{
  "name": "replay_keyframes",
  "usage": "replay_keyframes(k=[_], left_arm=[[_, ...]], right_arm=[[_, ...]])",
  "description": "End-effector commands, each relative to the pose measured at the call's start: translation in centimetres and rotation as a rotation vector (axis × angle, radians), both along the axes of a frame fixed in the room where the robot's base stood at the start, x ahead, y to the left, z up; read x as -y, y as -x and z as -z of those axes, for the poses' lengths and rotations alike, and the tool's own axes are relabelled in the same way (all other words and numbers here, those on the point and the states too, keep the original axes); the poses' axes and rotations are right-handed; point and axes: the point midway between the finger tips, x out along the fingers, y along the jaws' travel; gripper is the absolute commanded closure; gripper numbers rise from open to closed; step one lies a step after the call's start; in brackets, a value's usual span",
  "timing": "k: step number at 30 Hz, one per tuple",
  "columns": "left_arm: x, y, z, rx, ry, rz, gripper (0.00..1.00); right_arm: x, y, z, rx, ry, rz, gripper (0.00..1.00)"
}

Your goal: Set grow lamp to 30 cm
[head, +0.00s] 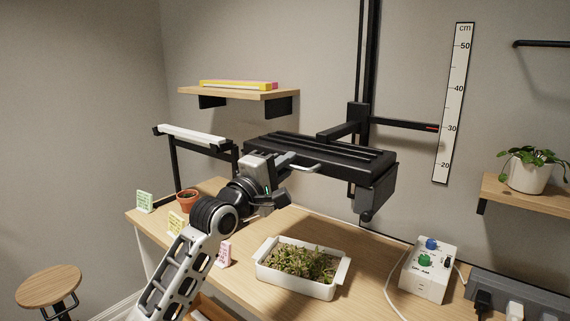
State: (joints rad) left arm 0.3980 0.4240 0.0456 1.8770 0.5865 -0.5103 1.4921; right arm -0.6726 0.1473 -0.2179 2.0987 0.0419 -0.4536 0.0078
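The black grow lamp (345,157) hangs on a dark vertical post (367,70) above a white tray of seedlings (300,267). A pale handle (305,168) sticks out from the lamp's front edge. The lamp's side pointer (405,124) has a red tip that lies against the cm scale (455,100) at about the 30 mark. My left gripper (286,164) is at the lamp's front left, by the handle. Its fingertips are small and partly lost against the dark lamp, so I cannot tell whether they grip the handle. My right gripper is out of view.
A control box (428,270) with blue and green knobs and a power strip (520,296) stand at the right of the table. A terracotta pot (187,200) and small cards (145,201) stand at the left. A wall shelf (238,93) is behind.

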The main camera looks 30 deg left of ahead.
Motion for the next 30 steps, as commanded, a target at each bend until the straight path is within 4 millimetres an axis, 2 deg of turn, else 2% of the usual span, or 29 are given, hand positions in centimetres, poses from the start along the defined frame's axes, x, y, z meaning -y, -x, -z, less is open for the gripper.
replay_keyframes(k=[9,14,17,24,30], left_arm=[[0.0,0.1,0.0,0.0,0.0,0.0,0.85],[-0.3,1.3,0.4,-0.001,0.0,-0.001,0.85],[-0.5,3.1,0.8,-0.002,-0.002,0.0,0.85],[-1.4,8.9,2.0,-0.004,-0.003,0.0,0.85],[-2.0,12.9,2.7,-0.003,-0.001,0.0,0.85]], right_arm=[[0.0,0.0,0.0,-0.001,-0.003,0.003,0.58],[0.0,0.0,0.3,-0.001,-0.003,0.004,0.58],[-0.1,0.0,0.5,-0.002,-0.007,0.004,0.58],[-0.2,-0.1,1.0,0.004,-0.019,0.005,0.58],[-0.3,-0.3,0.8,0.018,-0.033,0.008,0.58]])
